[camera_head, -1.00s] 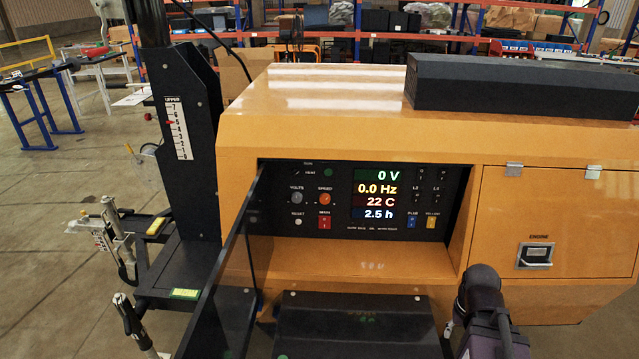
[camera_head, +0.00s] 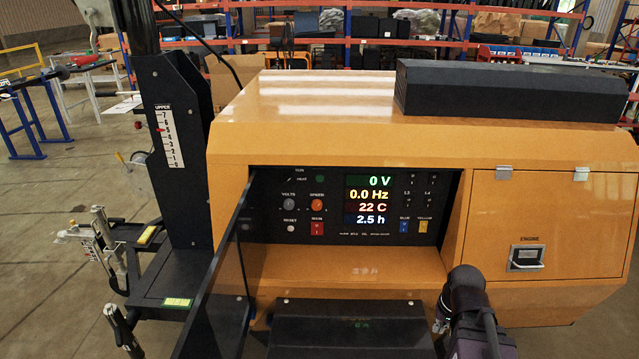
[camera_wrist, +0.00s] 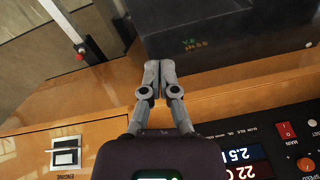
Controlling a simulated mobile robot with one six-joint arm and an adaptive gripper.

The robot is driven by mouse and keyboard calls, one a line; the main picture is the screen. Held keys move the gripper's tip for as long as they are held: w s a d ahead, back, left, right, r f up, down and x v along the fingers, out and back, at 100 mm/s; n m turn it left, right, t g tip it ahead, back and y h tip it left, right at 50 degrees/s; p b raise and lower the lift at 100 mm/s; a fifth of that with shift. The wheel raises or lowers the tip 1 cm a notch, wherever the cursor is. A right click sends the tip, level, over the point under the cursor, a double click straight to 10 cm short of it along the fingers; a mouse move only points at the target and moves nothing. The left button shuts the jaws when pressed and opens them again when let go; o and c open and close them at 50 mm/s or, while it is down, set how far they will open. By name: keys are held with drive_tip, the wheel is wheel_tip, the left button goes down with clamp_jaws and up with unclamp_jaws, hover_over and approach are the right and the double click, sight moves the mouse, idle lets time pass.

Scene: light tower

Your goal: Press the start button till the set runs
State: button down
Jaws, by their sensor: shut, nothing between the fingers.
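The orange generator set's black control panel (camera_head: 270,212) faces me in the head view. Its displays (camera_head: 367,200) read 0 V, 0.0 Hz, 22 C and 2.5 h. A round green button (camera_head: 320,178) sits at the panel's upper left; its label is too small to read surely. My gripper (camera_wrist: 160,64) is shut and empty, its fingertips together in the wrist view in front of the orange housing, apart from the panel controls. In the head view my wrist is at lower right and the fingertips cannot be made out.
A dark open door (camera_head: 212,285) stands at the panel's left. A black box-like part (camera_head: 350,328) lies below the ledge (camera_head: 340,263). A red main switch (camera_head: 317,228) and an orange speed knob (camera_head: 317,204) sit near the green button. The mast (camera_head: 180,160) rises at left.

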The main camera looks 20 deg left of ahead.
sight(320, 179)
drive_tip(key=w+a+r+m+t+y, duration=0.1)
drive_tip(key=w+a+r+m+t, duration=0.4)
drive_tip(key=a, duration=0.7)
drive_tip(key=w+a+r+m+t+y, duration=0.1)
drive_tip(key=w+a+r+m+t, duration=0.4)
drive_tip(key=a, duration=0.7)
drive_tip(key=w+a+r+m+t+y, duration=0.1)
drive_tip(key=w+a+r+m+t, duration=0.4)
drive_tip(key=a, duration=0.6)
drive_tip(key=shift+w+a+r+m+t+b, duration=0.35)
drive_tip(key=shift+w+r+t, duration=0.45)
drive_tip(key=shift+w+r, duration=0.35)
drive_tip(key=shift+s+r, duration=0.1)
drive_tip(key=shift+a, duration=0.1)
drive_tip(key=x, duration=1.4)
